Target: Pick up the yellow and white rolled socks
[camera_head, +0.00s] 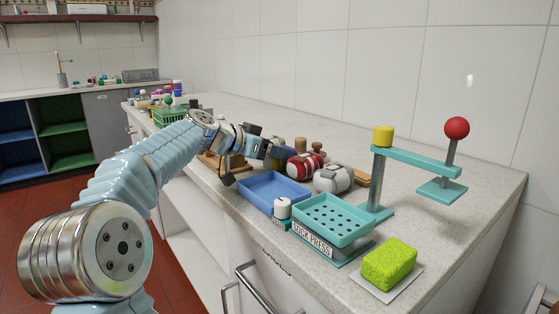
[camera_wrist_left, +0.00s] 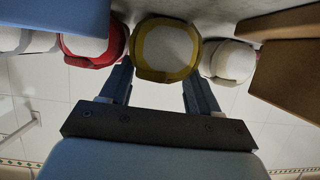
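The yellow and white rolled socks (camera_wrist_left: 167,48) show in the left wrist view as a pale roll with a yellow band. They lie at the top middle, ahead of and between the two spread fingers of my left gripper (camera_wrist_left: 160,85). The gripper is open and empty; I cannot tell whether a finger touches the roll. In the head view my left gripper (camera_head: 255,165) is over the counter behind the blue tray, and the yellow roll is mostly hidden behind it. My right gripper is not in view.
Red and white rolled socks (camera_head: 304,167) and grey and white ones (camera_head: 333,179) lie close by. The blue tray (camera_head: 268,192), teal sock press (camera_head: 335,222), teal stand (camera_head: 415,162) and green sponge (camera_head: 389,264) are nearer. A pale roll (camera_wrist_left: 230,62) is beside the right finger.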

